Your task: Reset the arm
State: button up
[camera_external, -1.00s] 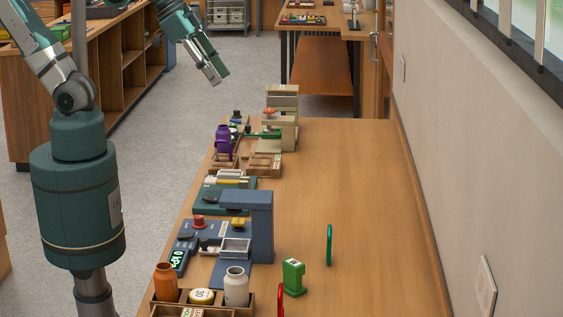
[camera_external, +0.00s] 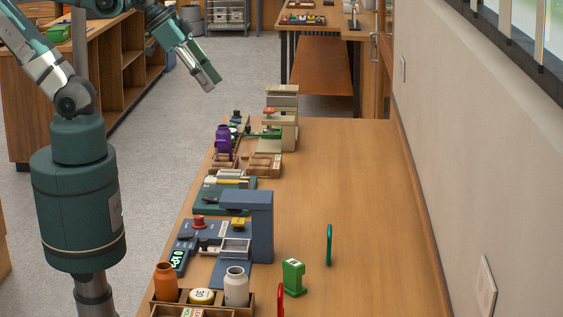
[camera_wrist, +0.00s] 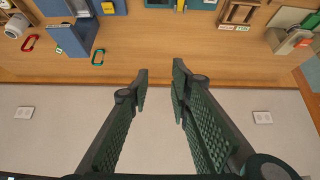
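My gripper (camera_external: 207,77) is at the upper left in the external view, raised over the floor beyond the left edge of the wooden bench (camera_external: 345,190). In the wrist view its two dark green fingers (camera_wrist: 160,80) stand apart with nothing between them, so it is open and empty. The wrist view looks down past the fingers at the bench and the pale wall. My gripper touches nothing on the bench.
Along the bench's left side stand a blue press-like device (camera_external: 262,225), a beige device (camera_external: 283,115), a purple item (camera_external: 223,140), an orange jar (camera_external: 166,282) and a white jar (camera_external: 236,287). A green block (camera_external: 293,277) and teal carabiner (camera_external: 329,245) lie rightward. The bench's right side is clear.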

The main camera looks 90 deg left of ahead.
notch_tip(320, 180, down, 7)
jog(key=b, duration=0.6)
jog(key=shift+f+b, duration=0.15)
jog(key=shift+b, duration=0.2)
dwell(0.6)
